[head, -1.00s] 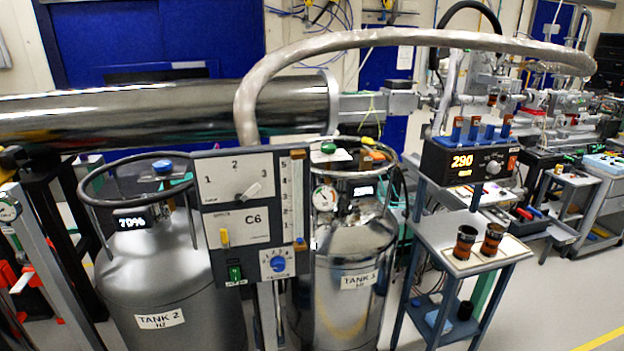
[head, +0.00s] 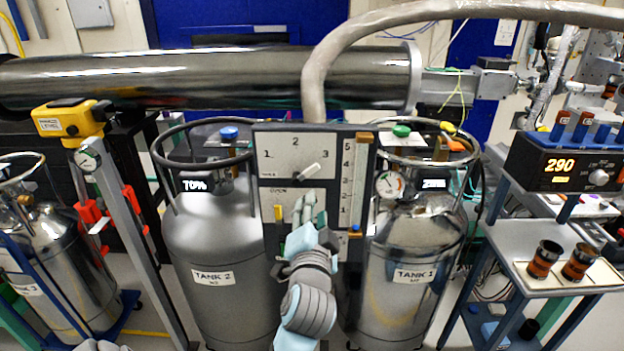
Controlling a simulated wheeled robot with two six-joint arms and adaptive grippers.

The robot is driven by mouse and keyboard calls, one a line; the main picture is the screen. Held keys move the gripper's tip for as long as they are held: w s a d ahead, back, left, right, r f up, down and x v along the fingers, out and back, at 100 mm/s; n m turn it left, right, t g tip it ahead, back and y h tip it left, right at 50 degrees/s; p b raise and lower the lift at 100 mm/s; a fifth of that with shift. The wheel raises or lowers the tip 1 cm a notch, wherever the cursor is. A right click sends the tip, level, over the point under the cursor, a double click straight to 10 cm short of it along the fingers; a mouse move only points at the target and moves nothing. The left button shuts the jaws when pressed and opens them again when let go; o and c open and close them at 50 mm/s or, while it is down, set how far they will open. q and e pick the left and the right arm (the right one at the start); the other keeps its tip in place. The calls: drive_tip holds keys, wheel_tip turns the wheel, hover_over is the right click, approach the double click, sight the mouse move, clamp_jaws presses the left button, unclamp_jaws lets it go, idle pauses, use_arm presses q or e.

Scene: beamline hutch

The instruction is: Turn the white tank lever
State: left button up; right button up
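The white lever (head: 310,171) sits on the white upper plate of the grey control panel (head: 362,185), below the marks 1, 2 and 3. It is tilted, its right end higher and towards the 3.
Tank 2 (head: 213,240) stands left of the panel and Tank 1 (head: 412,255) right of it. A yellow lever (head: 279,213) and a vertical slider scale (head: 354,175) flank my gripper. A thick hose (head: 318,75) arches above. A trolley (head: 510,250) stands at the right.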

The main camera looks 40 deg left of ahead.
sight(311, 172)
use_arm(q)
drive_tip(key=x, duration=0.4)
drive_tip(key=r+x, duration=0.1)
drive_tip(key=x, duration=0.4)
drive_tip(key=a+r+x, duration=0.1)
drive_tip(key=x, duration=0.4)
drive_tip(key=shift+s+p, duration=0.3)
drive_tip(key=shift+p, duration=0.1)
drive_tip(key=shift+f, duration=0.1)
clamp_jaws()
